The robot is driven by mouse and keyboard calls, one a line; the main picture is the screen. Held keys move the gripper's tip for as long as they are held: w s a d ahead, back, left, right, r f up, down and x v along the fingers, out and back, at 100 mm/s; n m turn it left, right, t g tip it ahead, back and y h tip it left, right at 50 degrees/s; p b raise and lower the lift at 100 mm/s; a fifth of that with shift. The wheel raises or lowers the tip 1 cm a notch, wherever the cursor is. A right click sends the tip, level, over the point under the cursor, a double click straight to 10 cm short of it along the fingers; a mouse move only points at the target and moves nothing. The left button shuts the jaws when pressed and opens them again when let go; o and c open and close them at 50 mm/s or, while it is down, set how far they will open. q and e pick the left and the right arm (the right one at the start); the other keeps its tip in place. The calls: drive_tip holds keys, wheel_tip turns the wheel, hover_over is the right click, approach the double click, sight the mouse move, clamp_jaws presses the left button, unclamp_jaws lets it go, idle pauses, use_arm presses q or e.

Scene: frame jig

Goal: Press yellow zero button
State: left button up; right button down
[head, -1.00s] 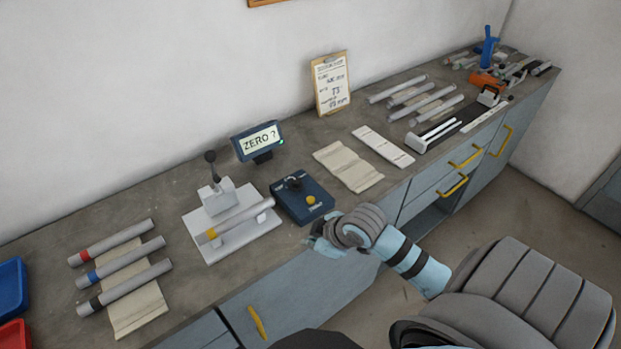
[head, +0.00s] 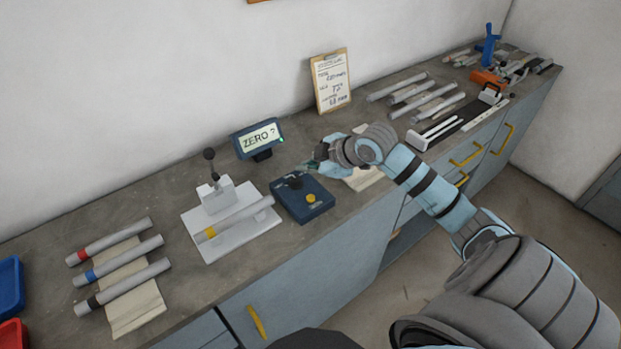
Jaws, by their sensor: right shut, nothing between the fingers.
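The yellow button (head: 311,198) sits on top of a dark blue box (head: 302,207) on the bench, and nothing covers it. A small display (head: 258,139) behind the box reads "ZERO ?" and has a green light. My right gripper (head: 308,169) is shut and empty, above the back right part of the blue box, behind the button in the picture. It partly hides the dark knob at the back of the box. My left gripper is not in view.
A white fixture (head: 242,241) with a lever holds a yellow-banded tube (head: 239,221) left of the box. Three banded tubes (head: 117,259) lie further left. A clipboard (head: 331,82) leans on the wall. Tubes and tools fill the right end.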

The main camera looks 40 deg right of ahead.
drive_tip(key=b, duration=0.6)
hover_over(309, 199)
wheel_tip(309, 199, down, 7)
drive_tip(key=shift+s, duration=0.1)
drive_tip(key=shift+f, duration=0.4)
idle(0.6)
drive_tip(key=shift+f, duration=0.4)
drive_tip(key=shift+f+b, duration=0.35)
drive_tip(key=shift+f, duration=0.15)
idle(0.4)
drive_tip(key=shift+r, duration=0.1)
drive_tip(key=shift+r+p, duration=0.85)
drive_tip(key=shift+p, duration=0.2)
